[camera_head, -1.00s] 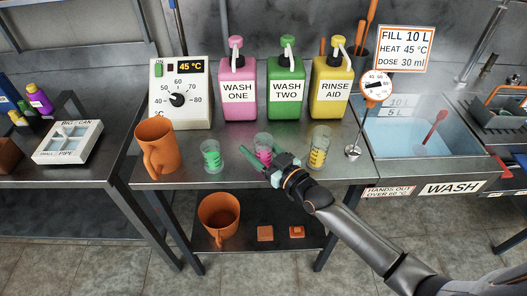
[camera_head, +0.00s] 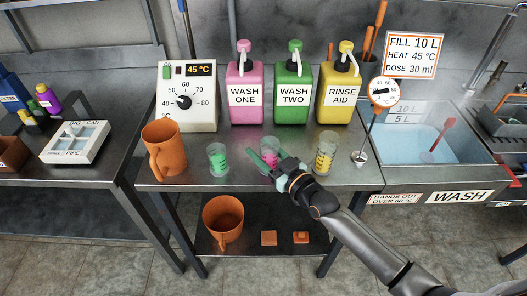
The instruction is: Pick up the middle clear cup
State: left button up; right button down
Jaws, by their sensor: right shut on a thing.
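Three clear cups stand in a row on the steel table. The middle clear cup (camera_head: 268,143) has pink markings and is partly hidden by my right gripper. My right gripper (camera_head: 266,160), with green fingers, is shut on this cup. Whether the cup touches the table or is just above it, I cannot tell. The left clear cup (camera_head: 218,160), with green markings, stands to its left. The right clear cup (camera_head: 326,153), with yellow markings, stands to its right. My left gripper is not in view.
An orange jug (camera_head: 164,149) stands left of the cups. Pink (camera_head: 244,88), green (camera_head: 293,88) and yellow (camera_head: 340,90) pump bottles stand behind them. A thermometer (camera_head: 384,92) stands to the right, beside the water-filled sink (camera_head: 408,143). Another orange jug (camera_head: 223,222) is on the lower shelf.

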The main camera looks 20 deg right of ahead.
jog(key=v, duration=1.7)
jog(key=shift+s+d, duration=0.2)
jog(key=shift+s, duration=0.2)
